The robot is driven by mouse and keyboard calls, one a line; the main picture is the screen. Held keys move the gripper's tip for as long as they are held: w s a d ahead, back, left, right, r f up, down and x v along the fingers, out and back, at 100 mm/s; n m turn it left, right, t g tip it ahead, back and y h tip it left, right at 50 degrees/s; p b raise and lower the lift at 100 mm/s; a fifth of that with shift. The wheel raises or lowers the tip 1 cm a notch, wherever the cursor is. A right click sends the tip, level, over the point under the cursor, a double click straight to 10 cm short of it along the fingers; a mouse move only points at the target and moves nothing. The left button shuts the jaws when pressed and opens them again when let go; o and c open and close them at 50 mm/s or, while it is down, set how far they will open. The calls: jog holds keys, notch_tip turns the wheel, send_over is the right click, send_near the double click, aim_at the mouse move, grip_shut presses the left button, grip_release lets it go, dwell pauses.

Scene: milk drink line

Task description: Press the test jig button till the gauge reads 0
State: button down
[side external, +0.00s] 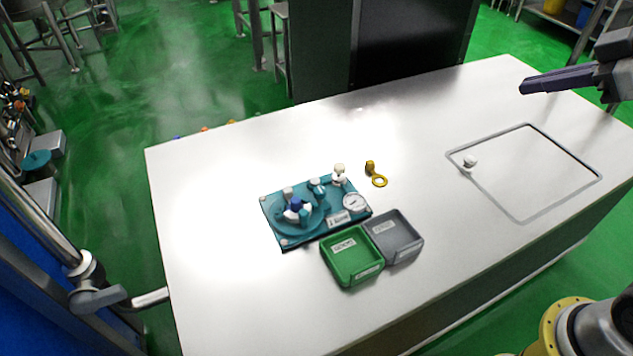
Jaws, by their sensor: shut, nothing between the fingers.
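The test jig (275,205) is a teal plate on the white table, left of the picture's middle. It carries a blue-topped part with white arms (296,205), a grey cylinder (288,193), a teal part with a pale top (316,185) and a cream knob (339,172). I cannot tell which part is the button. The round white gauge (355,202) sits at the plate's right corner; its reading is too small to make out. My gripper (526,87) is shut and empty at the upper right, above the table and well apart from the jig.
A green tray (351,281) and a grey tray (415,247) stand in front of the jig. A yellow ring tag (379,181) lies behind it to the right. A square outlined panel (535,185) with a white knob (470,160) is on the right.

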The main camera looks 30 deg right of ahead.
jog(key=w+a+r+n+t, duration=0.1)
jog(key=w+r, duration=0.1)
jog(key=w, duration=0.5)
jog(key=w+a+r+n+t, duration=0.1)
jog(key=w+a+n, duration=0.1)
jog(key=w, duration=0.5)
jog(key=n+g, duration=0.3)
send_over(319, 183)
notch_tip(319, 183, down, 36)
jog(key=shift+r+y, duration=0.15)
jog(key=shift+y, duration=0.15)
jog(key=shift+f, duration=4.4)
jog(key=shift+f, duration=0.15)
